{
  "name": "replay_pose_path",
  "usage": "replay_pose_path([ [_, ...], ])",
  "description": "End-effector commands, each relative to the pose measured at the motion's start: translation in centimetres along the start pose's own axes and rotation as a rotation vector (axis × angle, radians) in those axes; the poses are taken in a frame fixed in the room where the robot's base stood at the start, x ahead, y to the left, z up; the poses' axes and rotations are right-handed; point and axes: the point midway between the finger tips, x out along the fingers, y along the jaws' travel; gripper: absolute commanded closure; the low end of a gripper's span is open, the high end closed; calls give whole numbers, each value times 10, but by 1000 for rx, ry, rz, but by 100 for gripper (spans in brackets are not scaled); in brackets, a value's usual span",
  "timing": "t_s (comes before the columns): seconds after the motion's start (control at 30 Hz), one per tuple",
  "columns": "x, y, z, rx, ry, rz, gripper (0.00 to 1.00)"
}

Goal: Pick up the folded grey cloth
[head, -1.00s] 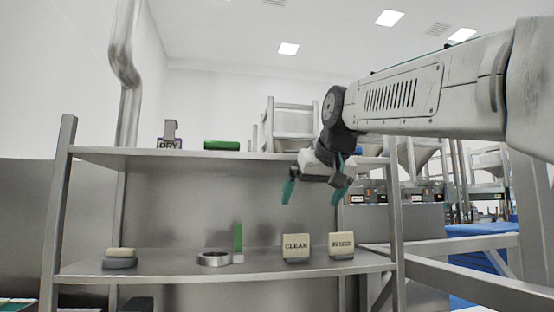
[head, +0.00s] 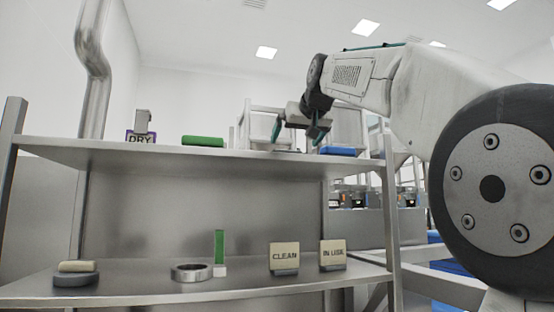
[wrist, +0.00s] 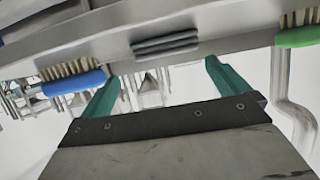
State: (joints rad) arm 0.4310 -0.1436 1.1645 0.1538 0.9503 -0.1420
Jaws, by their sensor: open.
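The folded grey cloth (wrist: 166,44) lies on the upper shelf in the wrist view, as a stack of grey layers between a blue brush and a green brush. In the head view it is too small and low on the shelf to make out clearly. My gripper (head: 299,135) is at the upper shelf, between the green and blue brushes. Its teal fingers are apart and nothing is between them. In the wrist view my gripper (wrist: 162,72) points toward the cloth, which sits past the fingertips, roughly centred between them.
On the upper shelf (head: 100,152) are a green brush (head: 203,141), a blue brush (head: 338,150) and a DRY sign (head: 141,137).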

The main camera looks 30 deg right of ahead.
Motion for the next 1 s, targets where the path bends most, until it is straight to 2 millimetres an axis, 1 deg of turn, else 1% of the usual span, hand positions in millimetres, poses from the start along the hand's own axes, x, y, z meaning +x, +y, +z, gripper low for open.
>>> replay_pose_path([
  [0.1, 14, -7, 0, -3, -2, -9, 0],
  [0.2, 24, -13, 0, -6, -2, -16, 0],
  [0.33, 36, -17, 1, -8, -4, -18, 0],
  [0.5, 62, -20, 1, -8, -6, -19, 0],
  [0.6, 73, -19, 0, -7, -2, -18, 0],
  [0.83, 75, -18, 0, -7, -1, -16, 0],
  [0.87, 75, -18, 0, -6, -1, -16, 6],
  [0.9, 75, -17, 0, -6, -1, -15, 17],
  [0.97, 75, -17, 0, -6, -1, -14, 33],
  [1.0, 75, -17, 0, -6, -1, -14, 39],
])
